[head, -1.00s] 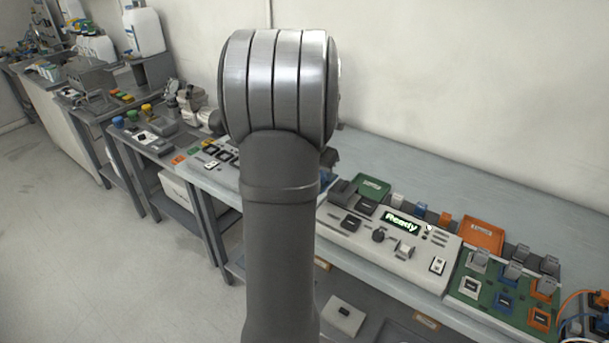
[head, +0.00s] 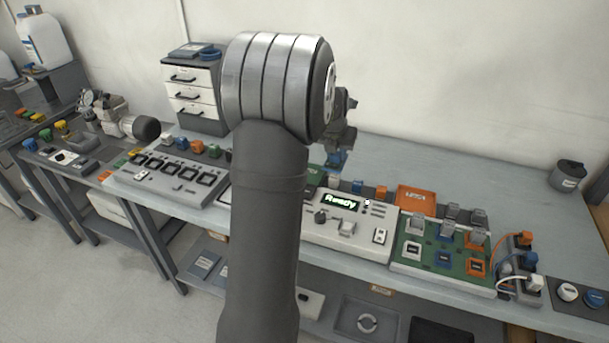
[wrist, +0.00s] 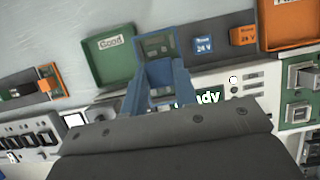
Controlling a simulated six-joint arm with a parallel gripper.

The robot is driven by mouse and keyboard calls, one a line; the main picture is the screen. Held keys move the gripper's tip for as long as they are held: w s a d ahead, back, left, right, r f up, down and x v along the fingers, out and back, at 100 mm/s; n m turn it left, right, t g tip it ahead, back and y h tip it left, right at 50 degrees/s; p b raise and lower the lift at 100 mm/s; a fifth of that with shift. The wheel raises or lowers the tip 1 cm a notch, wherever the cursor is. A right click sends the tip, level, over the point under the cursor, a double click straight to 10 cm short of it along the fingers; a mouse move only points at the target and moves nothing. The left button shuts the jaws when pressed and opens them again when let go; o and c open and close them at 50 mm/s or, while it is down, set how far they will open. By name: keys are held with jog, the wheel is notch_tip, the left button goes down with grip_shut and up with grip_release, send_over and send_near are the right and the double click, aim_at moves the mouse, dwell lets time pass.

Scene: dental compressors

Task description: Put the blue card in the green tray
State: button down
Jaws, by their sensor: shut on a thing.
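My gripper (head: 345,140) is shut on the blue card (head: 336,161), just right of my arm and above the bench. In the wrist view, the blue card (wrist: 158,45) has a blue frame around a grey-green board and stands out ahead of my gripper (wrist: 157,82). The green tray (wrist: 112,58), labelled "Good", lies left of the card in the wrist view. The card appears held apart from the tray.
An orange tray (head: 415,200) lies to the right. Between the trays are blue and orange 24 V blocks (wrist: 203,46). In front stands a white console (head: 345,230) with a "Ready" display. A green board (head: 445,255) with clips sits right of it.

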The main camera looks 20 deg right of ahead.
jog(key=w+a+f, duration=0.1)
jog(key=w+f, duration=0.1)
jog(key=w, duration=0.1)
jog(key=w+a+f, duration=0.2)
jog(key=w, duration=0.1)
jog(key=w+a+f, duration=0.2)
jog(key=w+f, duration=0.1)
jog(key=shift+w+a, duration=0.25)
jog(key=shift+w, duration=0.15)
jog(key=shift+f, duration=1.95)
jog(key=shift+f, duration=0.1)
jog(key=c, duration=1.1)
grip_release()
jog(key=shift+c, duration=0.2)
jog(key=v, duration=1.2)
